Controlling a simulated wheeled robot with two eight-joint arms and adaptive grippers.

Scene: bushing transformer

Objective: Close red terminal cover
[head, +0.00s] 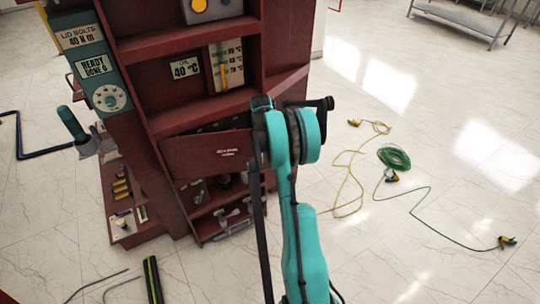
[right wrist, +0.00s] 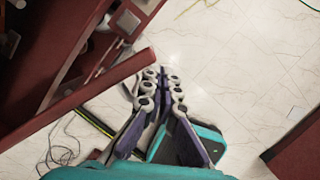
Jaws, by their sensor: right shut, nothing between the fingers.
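The red terminal cover (head: 205,156), a flat dark red panel with small white lettering, stands out at an angle from the front of the red cabinet. Dark fittings show in the opening behind its upper edge. In the right wrist view a long red panel edge (right wrist: 75,105), which looks like the cover, runs diagonally left of my right gripper (right wrist: 160,78). That gripper's fingers are together and empty, close to the panel's end; I cannot tell if they touch. In the head view my teal right arm hides these fingers and the cover's right end. My left gripper is not in view.
The red cabinet (head: 140,50) has shelves with gauges above and fittings below. A teal dial panel (head: 95,70) and a teal-handled tool (head: 72,124) are at its left. A yellow cable (head: 350,175) and green cable coil (head: 394,157) lie on the open floor at right.

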